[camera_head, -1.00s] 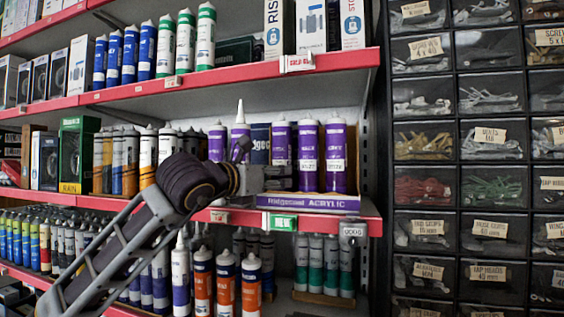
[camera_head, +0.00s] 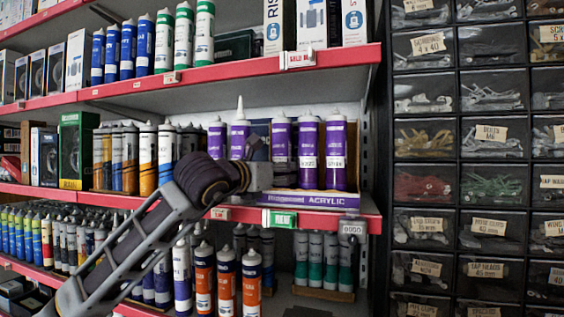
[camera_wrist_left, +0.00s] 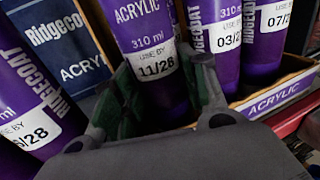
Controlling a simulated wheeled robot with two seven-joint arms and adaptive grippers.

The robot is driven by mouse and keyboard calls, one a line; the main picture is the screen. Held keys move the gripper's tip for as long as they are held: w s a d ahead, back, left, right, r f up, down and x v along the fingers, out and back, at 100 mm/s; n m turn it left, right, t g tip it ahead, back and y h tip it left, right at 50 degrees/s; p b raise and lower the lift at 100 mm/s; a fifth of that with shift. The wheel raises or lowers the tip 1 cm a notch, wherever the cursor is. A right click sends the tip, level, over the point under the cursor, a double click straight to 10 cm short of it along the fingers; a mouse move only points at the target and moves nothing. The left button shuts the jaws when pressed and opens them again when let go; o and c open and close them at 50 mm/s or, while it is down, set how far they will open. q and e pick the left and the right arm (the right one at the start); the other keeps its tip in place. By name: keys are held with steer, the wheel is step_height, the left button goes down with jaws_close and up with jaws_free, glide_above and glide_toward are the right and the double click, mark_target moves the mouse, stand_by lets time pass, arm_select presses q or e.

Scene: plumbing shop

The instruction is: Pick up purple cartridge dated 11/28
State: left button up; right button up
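The purple cartridge dated 11/28 (camera_wrist_left: 155,65) stands in the middle of the left wrist view. In the head view it appears to be the leftmost (camera_head: 281,141) of three purple cartridges in the box on the middle shelf. My left gripper (camera_wrist_left: 165,92) is open, with one finger on each side of this cartridge's lower part. Whether the fingers touch it is unclear. In the head view the left gripper (camera_head: 262,170) is at the box's left end, its fingertips hard to make out. My right gripper is out of view.
Purple cartridges dated 03/2? (camera_wrist_left: 222,45) and 07/2? (camera_wrist_left: 266,40) stand close on the right. Another purple cartridge (camera_wrist_left: 28,90) stands at left. The box's lip (camera_head: 310,199) runs along the front. The red shelf above (camera_head: 230,75) limits the height.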

arm_select(q)
steer(key=c, duration=0.5)
steer(key=shift+r, duration=0.1)
steer(key=shift+c, duration=0.3)
steer(key=shift+s+a+r, duration=0.1)
steer(key=shift+r, duration=0.05)
